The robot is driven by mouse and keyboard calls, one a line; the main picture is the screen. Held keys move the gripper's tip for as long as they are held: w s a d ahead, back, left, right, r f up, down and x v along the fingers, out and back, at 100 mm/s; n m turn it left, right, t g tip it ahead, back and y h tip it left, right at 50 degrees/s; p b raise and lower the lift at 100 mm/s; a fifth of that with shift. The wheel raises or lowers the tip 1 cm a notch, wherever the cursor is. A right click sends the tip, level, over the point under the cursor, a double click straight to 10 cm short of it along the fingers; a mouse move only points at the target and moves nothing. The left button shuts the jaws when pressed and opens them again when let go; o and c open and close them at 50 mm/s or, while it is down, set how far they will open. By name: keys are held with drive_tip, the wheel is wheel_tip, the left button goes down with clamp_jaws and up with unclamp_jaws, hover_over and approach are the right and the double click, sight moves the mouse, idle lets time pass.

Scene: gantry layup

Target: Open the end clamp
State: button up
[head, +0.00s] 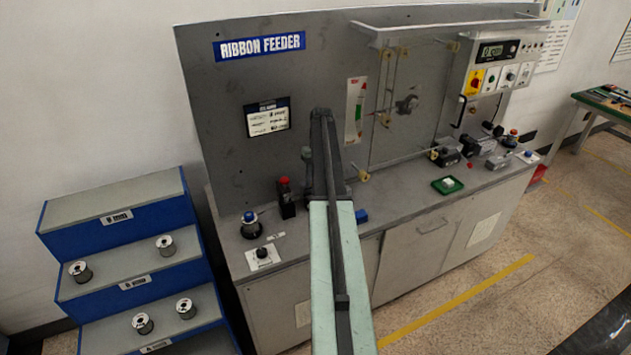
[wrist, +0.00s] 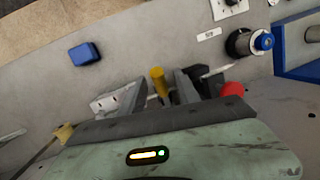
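My gripper (head: 322,118) is above the left part of the grey bench, at the far end of my arm. In the wrist view its two fingers (wrist: 160,92) are apart, with a yellow upright post (wrist: 158,80) showing between them. I see no clear contact. A dark block with a red knob (head: 285,183) stands on the bench just left of my gripper; the red knob also shows in the wrist view (wrist: 233,89), right of the fingers. Which part is the end clamp I cannot tell for sure. My arm and gripper hide the yellow post in the head view.
A blue-topped round fixture (head: 250,221) and a white plate with a black knob (head: 263,254) are at the bench's left end. A small blue block (head: 361,215) lies near the front edge. A green tray (head: 448,187) is farther right. The upright back panel (head: 225,120) stands behind.

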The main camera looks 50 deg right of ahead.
drive_tip(key=p+v, duration=0.6)
drive_tip(key=v, duration=0.1)
drive_tip(key=shift+r+p, duration=0.25)
drive_tip(key=shift+p, duration=0.1)
